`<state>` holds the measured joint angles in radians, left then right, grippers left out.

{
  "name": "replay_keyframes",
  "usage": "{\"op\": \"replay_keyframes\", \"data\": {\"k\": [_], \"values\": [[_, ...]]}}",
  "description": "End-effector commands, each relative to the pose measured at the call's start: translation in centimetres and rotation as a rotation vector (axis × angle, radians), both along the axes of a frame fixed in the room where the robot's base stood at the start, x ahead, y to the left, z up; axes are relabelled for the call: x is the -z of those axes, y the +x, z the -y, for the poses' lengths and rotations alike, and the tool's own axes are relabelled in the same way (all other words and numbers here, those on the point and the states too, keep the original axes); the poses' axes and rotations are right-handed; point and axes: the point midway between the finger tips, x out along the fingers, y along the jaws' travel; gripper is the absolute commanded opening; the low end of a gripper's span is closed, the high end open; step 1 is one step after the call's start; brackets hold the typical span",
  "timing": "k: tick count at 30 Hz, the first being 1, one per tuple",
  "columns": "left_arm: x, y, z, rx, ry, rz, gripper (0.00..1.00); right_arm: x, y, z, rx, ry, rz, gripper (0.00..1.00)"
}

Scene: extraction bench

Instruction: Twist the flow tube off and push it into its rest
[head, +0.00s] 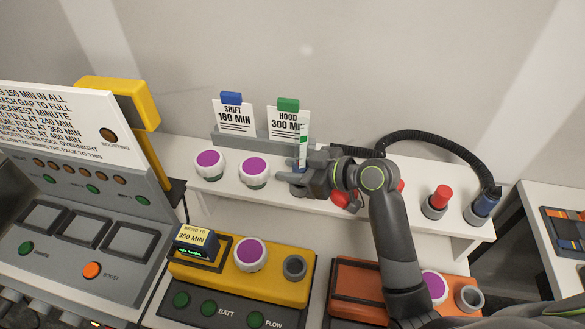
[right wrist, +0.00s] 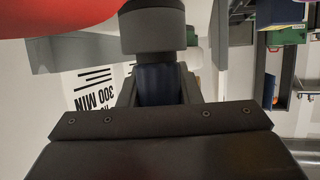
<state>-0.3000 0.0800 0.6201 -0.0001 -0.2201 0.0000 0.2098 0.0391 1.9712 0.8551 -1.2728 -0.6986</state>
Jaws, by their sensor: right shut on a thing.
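The flow tube (head: 303,152) stands about upright at the shelf, with white, green and blue parts showing. My right gripper (head: 303,177) is shut on it, and the jaws hide its lower part. In the right wrist view, a dark blue section (right wrist: 157,85) lies between the fingers, against a dark grey collar (right wrist: 152,30). A grey ring (head: 298,190) shows under the jaws in the head view; I cannot tell how deep the tube sits in it. The grey socket (head: 294,267) on the yellow pack (head: 210,275) is empty. My left gripper is out of view.
Purple-topped white knobs (head: 208,163) stand on the white shelf (head: 230,195) left of my gripper. Cards (head: 235,117) stand behind. A red-capped post (head: 440,198) and a black hose (head: 435,140) are at right. An orange pack (head: 352,285) lies below my right arm.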

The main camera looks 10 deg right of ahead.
Motion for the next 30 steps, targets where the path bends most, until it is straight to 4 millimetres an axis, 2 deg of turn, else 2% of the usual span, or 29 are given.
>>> {"op": "replay_keyframes", "data": {"k": [9,10,15,30], "values": [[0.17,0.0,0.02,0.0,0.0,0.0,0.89,0.43,-0.01,0.03,0.002,-0.001,-0.005,0.0],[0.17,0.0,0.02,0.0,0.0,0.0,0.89,0.43,-0.01,0.04,0.002,-0.001,-0.005,0.35],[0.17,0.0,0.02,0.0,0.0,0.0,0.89,0.4,-0.01,0.03,0.001,-0.001,-0.005,0.56],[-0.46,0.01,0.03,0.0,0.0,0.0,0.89,-0.36,-0.02,0.03,0.001,-0.001,-0.004,0.56]]}}
